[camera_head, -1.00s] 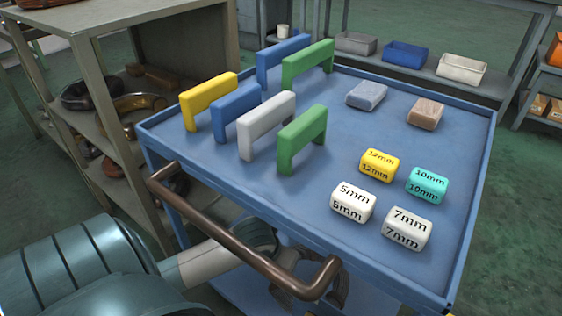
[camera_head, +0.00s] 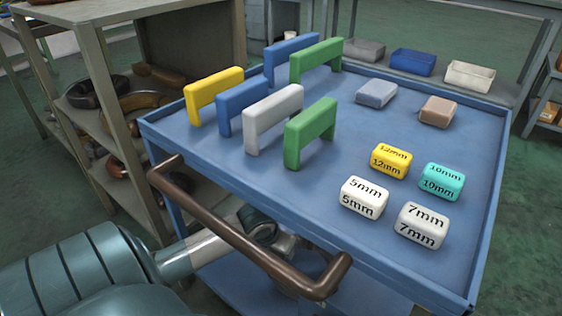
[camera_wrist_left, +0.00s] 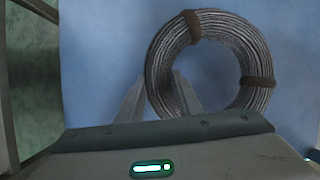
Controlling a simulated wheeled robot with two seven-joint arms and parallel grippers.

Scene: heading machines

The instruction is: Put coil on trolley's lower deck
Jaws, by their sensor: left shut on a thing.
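The coil (camera_wrist_left: 256,50) is a ring of dark grey wire with brown bands, in the left wrist view. My left gripper (camera_wrist_left: 158,90) is shut on the near left part of its ring, one finger outside and one in the hole. Behind the coil is the plain blue lower deck (camera_wrist_left: 95,60); I cannot tell whether they touch. In the head view the blue trolley's (camera_head: 400,270) upper deck and handle hide most of the coil and my left gripper. Part of the lower deck (camera_head: 235,285) shows below. My right gripper is not in view.
The trolley's brown handle (camera_head: 235,240) crosses in front of my left forearm. The upper deck holds colored brackets (camera_head: 272,118) and labeled blocks (camera_head: 390,160). A shelf rack (camera_head: 100,65) with several coils stands close on the left.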

